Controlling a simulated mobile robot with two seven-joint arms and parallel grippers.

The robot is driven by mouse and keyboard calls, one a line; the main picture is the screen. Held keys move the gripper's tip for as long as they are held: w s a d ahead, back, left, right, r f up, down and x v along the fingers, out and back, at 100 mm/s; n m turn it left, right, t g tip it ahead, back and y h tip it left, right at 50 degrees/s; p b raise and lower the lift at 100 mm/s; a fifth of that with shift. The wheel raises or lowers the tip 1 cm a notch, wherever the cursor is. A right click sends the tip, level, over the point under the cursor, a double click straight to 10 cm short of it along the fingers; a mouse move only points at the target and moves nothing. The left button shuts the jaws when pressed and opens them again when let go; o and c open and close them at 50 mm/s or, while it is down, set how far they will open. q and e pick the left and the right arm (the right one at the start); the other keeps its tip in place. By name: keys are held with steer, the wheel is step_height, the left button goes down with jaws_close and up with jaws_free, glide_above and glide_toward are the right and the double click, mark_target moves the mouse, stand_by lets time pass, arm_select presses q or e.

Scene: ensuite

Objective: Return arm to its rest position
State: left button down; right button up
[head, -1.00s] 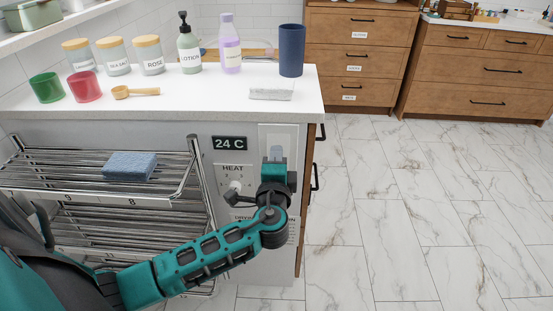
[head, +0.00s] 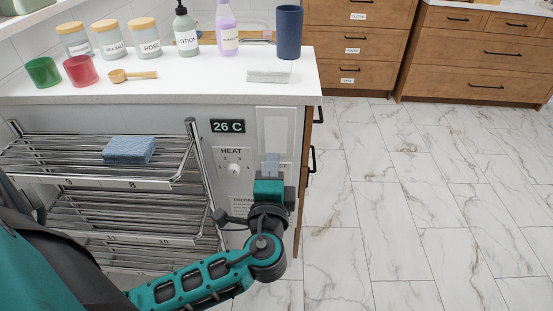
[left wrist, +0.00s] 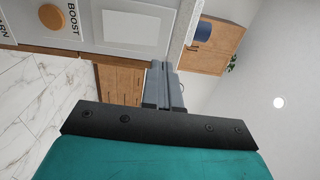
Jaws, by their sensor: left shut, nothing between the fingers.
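My left arm, teal and black, comes in from the lower left in the head view. Its left gripper (head: 271,163) is shut and empty, with its grey fingers pointing up in front of the white heater panel. In the left wrist view the closed fingers (left wrist: 164,85) show in the middle, with nothing between them. The panel has a display (head: 228,126) reading 26 C, a HEAT knob (head: 233,169) and a pale blank plate (head: 275,132). The fingers sit just below that plate in the picture; a gap cannot be judged. My right gripper is not in view.
Metal rack shelves (head: 70,150) stand left of the panel, with a blue folded cloth (head: 130,150) on top. The white counter (head: 200,85) above holds jars, cups, bottles and a dark blue tumbler (head: 288,32). The marble floor (head: 420,200) on the right is clear.

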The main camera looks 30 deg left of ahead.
arm_select(q)
steer(key=s+d+f+n+g+h+p, duration=0.4)
steer(key=s+d+f+n+h+p, duration=0.4)
steer(key=s+f+n+h, duration=0.1)
steer(key=shift+s+d+f+g+h, duration=0.4)
steer(key=shift+s+f+h, duration=0.55)
steer(key=shift+h, duration=0.25)
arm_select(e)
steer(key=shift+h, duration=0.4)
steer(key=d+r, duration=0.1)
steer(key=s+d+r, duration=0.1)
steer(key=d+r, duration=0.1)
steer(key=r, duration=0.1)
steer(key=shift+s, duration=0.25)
arm_select(q)
steer(key=shift+r, duration=0.1)
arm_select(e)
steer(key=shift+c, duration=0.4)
